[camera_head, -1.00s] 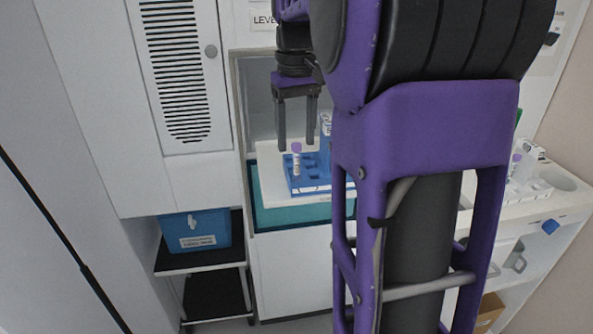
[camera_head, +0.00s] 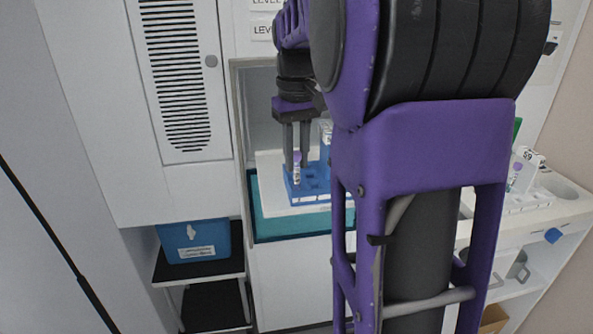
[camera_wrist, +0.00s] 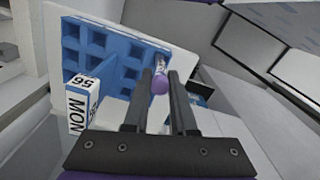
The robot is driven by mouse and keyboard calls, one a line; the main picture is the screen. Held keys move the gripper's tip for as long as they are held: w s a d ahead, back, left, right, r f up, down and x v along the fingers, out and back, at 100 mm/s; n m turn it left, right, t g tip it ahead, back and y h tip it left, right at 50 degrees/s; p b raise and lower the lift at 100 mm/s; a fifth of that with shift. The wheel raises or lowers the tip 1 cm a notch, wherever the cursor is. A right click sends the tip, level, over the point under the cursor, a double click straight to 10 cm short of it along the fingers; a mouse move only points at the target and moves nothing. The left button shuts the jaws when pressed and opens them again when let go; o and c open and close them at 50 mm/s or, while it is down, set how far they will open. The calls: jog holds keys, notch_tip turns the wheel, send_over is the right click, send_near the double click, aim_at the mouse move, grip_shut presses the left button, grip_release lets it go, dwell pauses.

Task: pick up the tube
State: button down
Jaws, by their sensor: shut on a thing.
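The tube (camera_head: 296,172) has a purple cap and a white label, and stands upright at the left end of the blue rack (camera_head: 315,186). My gripper (camera_head: 297,163) points down over it, with its fingers shut on the tube's upper part. In the wrist view the purple cap of the tube (camera_wrist: 160,84) shows between the two fingertips (camera_wrist: 161,78). The blue rack (camera_wrist: 112,50) lies behind it with several empty square slots. The tube's lower part seems to be in or right at the rack; its bottom is hidden.
A white box with printed letters (camera_wrist: 82,105) stands beside the rack. The rack sits on a white board (camera_head: 270,180) above a teal bin (camera_head: 285,222). A blue box (camera_head: 195,240) is on a lower shelf at left. White holders stand on the right counter (camera_head: 560,205).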

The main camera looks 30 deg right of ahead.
notch_tip(320, 180, up, 10)
jog(key=p, duration=0.2)
jog(key=shift+p, duration=0.4)
